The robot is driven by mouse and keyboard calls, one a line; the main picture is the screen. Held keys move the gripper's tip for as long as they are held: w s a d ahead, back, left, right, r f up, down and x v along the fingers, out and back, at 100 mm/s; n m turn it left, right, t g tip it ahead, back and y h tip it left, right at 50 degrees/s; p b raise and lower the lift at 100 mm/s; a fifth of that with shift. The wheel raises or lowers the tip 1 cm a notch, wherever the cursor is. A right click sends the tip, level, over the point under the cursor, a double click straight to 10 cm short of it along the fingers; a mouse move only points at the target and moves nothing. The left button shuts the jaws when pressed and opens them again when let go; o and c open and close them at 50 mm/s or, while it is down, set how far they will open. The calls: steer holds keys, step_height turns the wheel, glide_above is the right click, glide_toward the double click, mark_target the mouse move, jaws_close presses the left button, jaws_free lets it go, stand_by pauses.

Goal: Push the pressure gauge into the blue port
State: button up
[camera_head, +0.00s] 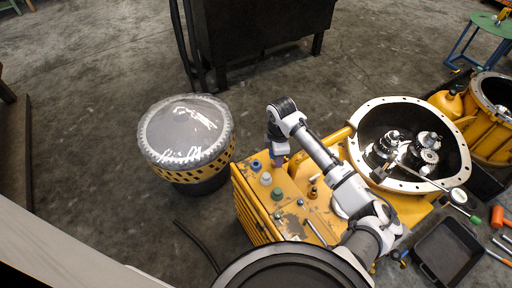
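The blue port (256,165) is a small blue ring on the top of the yellow case, near its far left corner. A round, pale-faced part with a thin stem (458,196) lies at the right rim of the large yellow housing; it may be the pressure gauge, but it is too small to be sure. My gripper (279,160) points down over the case, a little to the right of the blue port and apart from it in the picture. Its fingers are small and dark, so I cannot tell whether they are open or hold anything.
A white port (265,179), a green port (277,194) and a brass fitting (313,191) stand on the yellow case (290,215). The open housing (365,125) holds gear parts. A black tray (446,250) and tools lie right. A wrapped drum (187,140) stands left.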

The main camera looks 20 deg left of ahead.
steer(key=a+r+n+b, duration=0.2)
steer(key=a+n, duration=0.6)
steer(key=n, duration=0.4)
steer(key=f+b, duration=0.3)
steer(key=f, duration=0.1)
steer(key=shift+d+f+b, duration=0.2)
steer(key=shift+f+b, duration=0.05)
steer(key=shift+b, duration=0.15)
steer(key=shift+s+f+b, duration=0.1)
steer(key=shift+f+b, duration=0.2)
steer(key=shift+f, duration=0.45)
steer(key=shift+f, duration=0.5)
steer(key=shift+f+b, duration=0.6)
steer(key=shift+f, duration=0.25)
steer(key=o, duration=1.2)
steer(key=shift+o, duration=0.4)
